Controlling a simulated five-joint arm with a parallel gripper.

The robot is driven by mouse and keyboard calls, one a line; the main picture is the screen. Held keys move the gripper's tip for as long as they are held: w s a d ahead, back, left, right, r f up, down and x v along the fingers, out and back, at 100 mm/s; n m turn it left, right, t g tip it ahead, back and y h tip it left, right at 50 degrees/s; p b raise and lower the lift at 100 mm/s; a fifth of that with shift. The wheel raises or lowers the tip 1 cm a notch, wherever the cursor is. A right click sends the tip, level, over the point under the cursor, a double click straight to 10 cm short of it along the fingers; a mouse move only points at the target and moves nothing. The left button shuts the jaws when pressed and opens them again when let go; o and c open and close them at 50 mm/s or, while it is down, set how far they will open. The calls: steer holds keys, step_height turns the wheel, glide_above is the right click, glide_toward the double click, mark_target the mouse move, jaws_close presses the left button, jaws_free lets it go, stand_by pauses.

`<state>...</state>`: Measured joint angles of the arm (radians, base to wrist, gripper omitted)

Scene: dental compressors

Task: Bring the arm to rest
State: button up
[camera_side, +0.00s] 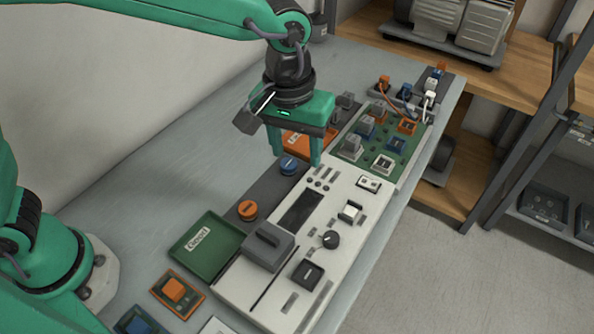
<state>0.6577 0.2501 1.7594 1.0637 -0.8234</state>
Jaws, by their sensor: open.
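My green arm reaches in from the upper left. I cannot tell whether the fingertips touch anything.
A green tray (222,256) and an orange button (247,210) lie left of the panel. A blue button (288,165) is by the gripper. A green board (408,148) with several plugs stands beyond. Bare grey bench (150,165) lies to the left.

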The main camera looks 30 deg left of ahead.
steer(key=s+a+r+t, duration=0.1)
steer(key=s+a, duration=0.3)
steer(key=a, duration=0.5)
steer(key=s+a+r+m+t, duration=0.1)
steer(key=s+a, duration=0.3)
steer(key=a, duration=0.5)
steer(key=s+a+r+m+t, duration=0.1)
steer(key=s+a+r+t, duration=0.2)
steer(key=a, duration=0.6)
steer(key=shift+s+a+r, duration=0.15)
steer(key=shift+s+r, duration=0.1)
steer(key=shift+s, duration=0.7)
